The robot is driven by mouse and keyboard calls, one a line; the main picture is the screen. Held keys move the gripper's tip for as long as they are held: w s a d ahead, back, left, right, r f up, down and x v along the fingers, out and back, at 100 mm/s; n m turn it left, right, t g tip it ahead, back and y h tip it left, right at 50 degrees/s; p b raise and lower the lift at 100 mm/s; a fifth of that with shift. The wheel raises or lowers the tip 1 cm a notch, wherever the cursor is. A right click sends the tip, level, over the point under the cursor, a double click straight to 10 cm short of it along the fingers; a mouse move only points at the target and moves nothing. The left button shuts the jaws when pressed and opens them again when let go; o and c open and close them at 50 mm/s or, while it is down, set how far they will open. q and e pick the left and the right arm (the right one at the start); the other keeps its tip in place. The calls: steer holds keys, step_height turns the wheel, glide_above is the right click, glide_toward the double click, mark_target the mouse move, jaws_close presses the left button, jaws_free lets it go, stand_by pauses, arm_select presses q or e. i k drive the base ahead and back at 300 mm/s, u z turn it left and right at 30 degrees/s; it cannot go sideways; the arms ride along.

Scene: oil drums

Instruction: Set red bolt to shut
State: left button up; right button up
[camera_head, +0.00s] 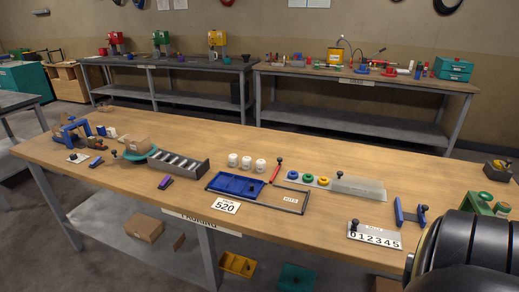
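The only clearly red part on the near workbench (325,162) is a slim red bar (275,172) with a dark knob at its upper end. It lies slanted near the middle of the bench, between the white round pieces and the coloured rings. It may be the red bolt, but it is too small to tell, and I cannot tell whether it is open or shut. Neither of my grippers shows. A large black rounded part at the lower right looks like my own arm and hides that bench corner.
Beside the red bar are three white pieces (247,162), coloured rings (307,177) and a blue tray (238,184). A grey slotted rack (178,164) stands left. Blue posts (410,212) and a number plate (374,234) are at right. Two more benches stand behind.

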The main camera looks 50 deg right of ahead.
mark_target(280, 160)
steer(key=z, duration=0.45)
steer(key=i, duration=0.8)
steer(key=z, duration=0.65)
